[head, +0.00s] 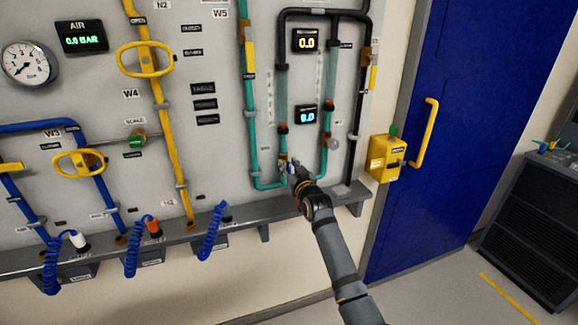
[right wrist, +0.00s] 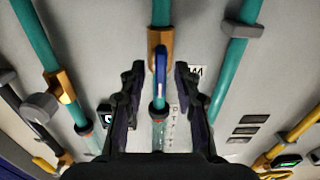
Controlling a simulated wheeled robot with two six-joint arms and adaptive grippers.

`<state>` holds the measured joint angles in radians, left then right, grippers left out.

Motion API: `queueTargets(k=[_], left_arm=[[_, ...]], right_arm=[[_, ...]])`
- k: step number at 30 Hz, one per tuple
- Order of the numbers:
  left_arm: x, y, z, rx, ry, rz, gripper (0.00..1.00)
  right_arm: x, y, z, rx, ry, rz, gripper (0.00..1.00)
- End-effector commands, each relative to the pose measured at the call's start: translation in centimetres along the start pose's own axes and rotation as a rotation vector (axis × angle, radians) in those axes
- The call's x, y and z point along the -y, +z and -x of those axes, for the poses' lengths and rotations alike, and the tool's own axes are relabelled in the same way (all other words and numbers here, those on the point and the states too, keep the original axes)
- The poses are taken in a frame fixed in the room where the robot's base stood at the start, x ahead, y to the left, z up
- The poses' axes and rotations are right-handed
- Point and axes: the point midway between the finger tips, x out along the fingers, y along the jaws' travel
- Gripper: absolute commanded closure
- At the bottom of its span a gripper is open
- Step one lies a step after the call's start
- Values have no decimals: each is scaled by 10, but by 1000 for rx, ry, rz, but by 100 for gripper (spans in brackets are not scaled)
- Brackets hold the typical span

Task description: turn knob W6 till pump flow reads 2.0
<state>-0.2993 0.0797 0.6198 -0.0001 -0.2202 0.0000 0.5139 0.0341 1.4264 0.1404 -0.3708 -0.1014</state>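My right gripper (head: 291,164) is at the lower part of a teal pipe on the panel. In the right wrist view the gripper (right wrist: 160,72) is open, one finger on each side of a blue handle (right wrist: 160,62) on a brass valve body (right wrist: 152,48). The fingers look apart from the handle. A label (right wrist: 195,71) beside it is partly hidden by a finger and starts with W; I cannot confirm W6. An orange display (head: 306,41) and a blue display (head: 307,115) both read 0.0; their captions are too small to read. My left gripper is not in view.
A grey ledge (head: 245,216) runs below the pipes. A yellow box (head: 386,158) with a green top and a blue door (head: 455,110) are to the right. Yellow handwheels (head: 145,59) and coiled blue hoses (head: 211,232) are to the left. Another teal pipe (right wrist: 236,65) runs beside the gripper.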

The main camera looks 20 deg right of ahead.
Motion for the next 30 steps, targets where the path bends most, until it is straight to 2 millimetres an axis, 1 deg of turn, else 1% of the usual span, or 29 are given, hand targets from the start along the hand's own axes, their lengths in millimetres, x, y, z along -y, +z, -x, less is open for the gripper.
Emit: queueTargets(k=[4,5,9,12,23,30], left_arm=[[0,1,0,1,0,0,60],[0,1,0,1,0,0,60],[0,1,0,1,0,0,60],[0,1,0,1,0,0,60],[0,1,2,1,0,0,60],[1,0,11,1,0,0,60]], right_arm=[[0,0,0,0,0,0,68],[0,0,0,0,0,0,69],[0,0,0,0,0,0,88],[0,0,0,1,0,0,100],[0,0,0,1,0,-15,100],[-1,-2,0,3,0,-115,100]])
